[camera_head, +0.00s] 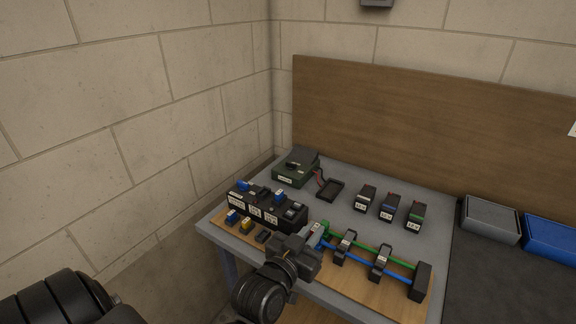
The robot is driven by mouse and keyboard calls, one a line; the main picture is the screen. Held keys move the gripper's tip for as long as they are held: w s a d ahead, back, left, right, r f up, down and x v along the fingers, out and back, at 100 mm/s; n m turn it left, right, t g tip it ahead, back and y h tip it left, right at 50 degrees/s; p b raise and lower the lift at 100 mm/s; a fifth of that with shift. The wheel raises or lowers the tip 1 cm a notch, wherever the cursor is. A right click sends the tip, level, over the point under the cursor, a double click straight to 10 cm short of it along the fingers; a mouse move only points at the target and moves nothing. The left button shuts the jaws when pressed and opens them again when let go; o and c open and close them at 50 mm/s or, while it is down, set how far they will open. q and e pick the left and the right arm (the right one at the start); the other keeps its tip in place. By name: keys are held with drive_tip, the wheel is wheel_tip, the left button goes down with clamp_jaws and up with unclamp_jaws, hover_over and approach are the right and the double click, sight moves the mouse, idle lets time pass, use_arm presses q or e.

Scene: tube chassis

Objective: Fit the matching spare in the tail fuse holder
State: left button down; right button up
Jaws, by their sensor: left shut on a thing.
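My left gripper (312,242) reaches in from the bottom and is shut on a small piece at the left end of the wooden board's tube assembly. The piece is mostly hidden by the fingers, and its colour is hard to tell. A black labelled holder block (268,214) stands to the left, with blue pieces in it. Before it sit a small blue fuse (232,216), a yellow one (246,225) and a dark slot (263,236). Green and blue tubes (366,271) run right through black labelled clips to a black end block (420,282). My right gripper is out of view.
Three labelled black modules (389,207) stand in a row behind the tubes. Grey (490,220) and blue (551,238) bins are at the right. The grey table between is clear.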

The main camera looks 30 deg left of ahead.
use_arm(q)
drive_tip(key=shift+w+a+r+p, duration=0.1)
drive_tip(key=shift+w+a+p, duration=0.1)
drive_tip(key=shift+a+p, duration=0.15)
drive_tip(key=w+a+p, duration=0.1)
drive_tip(key=w+a, duration=0.1)
drive_tip(key=a, duration=0.2)
drive_tip(key=w+a+p, duration=0.2)
drive_tip(key=a, duration=0.2)
drive_tip(key=w+a+p, duration=0.2)
drive_tip(key=w+a, duration=0.1)
drive_tip(key=a, duration=0.1)
wheel_tip(320, 180, up, 2)
drive_tip(key=p, duration=0.3)
hover_over(260, 195)
drive_tip(key=shift+w+a+r, duration=0.15)
drive_tip(key=shift+w, duration=0.05)
wheel_tip(260, 195, down, 2)
drive_tip(key=b, duration=0.2)
drive_tip(key=shift+b, duration=0.3)
wheel_tip(260, 195, down, 4)
drive_tip(key=b, duration=0.4)
drive_tip(key=shift+a, duration=0.1)
drive_tip(key=shift+r, duration=0.1)
drive_tip(key=shift+p, duration=0.45)
